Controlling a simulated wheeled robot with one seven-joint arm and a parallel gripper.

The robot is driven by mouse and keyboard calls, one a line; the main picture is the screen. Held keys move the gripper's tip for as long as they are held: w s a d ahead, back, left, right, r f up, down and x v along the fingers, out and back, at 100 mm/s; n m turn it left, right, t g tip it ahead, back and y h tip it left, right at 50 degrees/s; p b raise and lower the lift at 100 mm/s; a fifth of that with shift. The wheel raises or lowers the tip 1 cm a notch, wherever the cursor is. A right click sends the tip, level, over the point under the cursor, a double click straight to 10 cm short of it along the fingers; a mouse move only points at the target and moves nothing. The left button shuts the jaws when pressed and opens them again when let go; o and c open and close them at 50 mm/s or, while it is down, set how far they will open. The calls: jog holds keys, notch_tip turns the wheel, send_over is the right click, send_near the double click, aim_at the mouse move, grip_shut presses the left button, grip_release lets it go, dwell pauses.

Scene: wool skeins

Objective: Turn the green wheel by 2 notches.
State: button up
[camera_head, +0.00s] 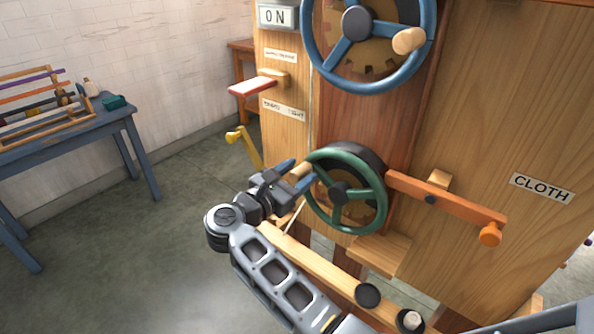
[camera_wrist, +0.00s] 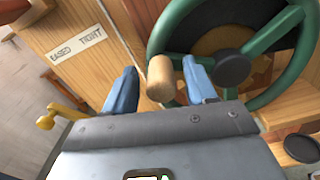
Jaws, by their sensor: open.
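The green wheel (camera_head: 376,178) stands low on the front of the wooden machine, with a dark hub and spokes. Its wooden handle knob (camera_wrist: 160,78) sticks out at the left side of the rim. In the wrist view the green wheel (camera_wrist: 293,81) fills the upper right. My gripper (camera_wrist: 160,85) is open, with one blue finger on each side of the knob. A small gap shows at the left finger; I cannot tell whether the right finger touches. In the head view my gripper (camera_head: 297,174) is at the wheel's left edge and partly covers the knob.
A blue wheel (camera_head: 358,88) is above the green one. A red lever (camera_head: 257,86) and a yellow crank (camera_head: 243,145) are to the left. A blue table (camera_head: 126,113) stands far left.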

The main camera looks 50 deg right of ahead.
jog(key=shift+d, duration=0.1)
jog(key=shift+c, duration=0.5)
grip_shut()
